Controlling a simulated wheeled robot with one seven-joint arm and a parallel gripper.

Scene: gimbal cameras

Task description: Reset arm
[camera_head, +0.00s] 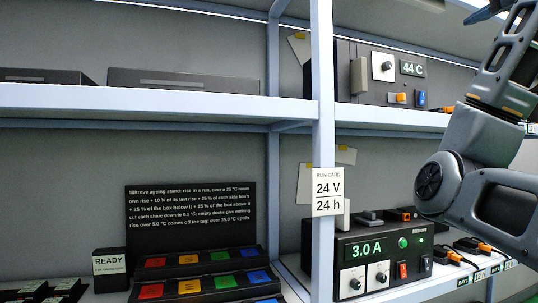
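My arm (487,141) is bent at the right side of the head view, in front of the right-hand shelf bay. Its upper part rises and runs out of the picture at the top right. A dark pointed piece at the top edge looks like the end of my gripper (484,12), mostly cut off by the frame. Its fingers cannot be made out, nor whether it holds anything.
A post with a run card (328,192) reading 24 V, 24 h divides the bays. A black unit (355,252) showing 3.0 A stands right, below one (350,70) showing 44 C. Coloured blocks (191,288) and a READY box (110,283) sit lower left.

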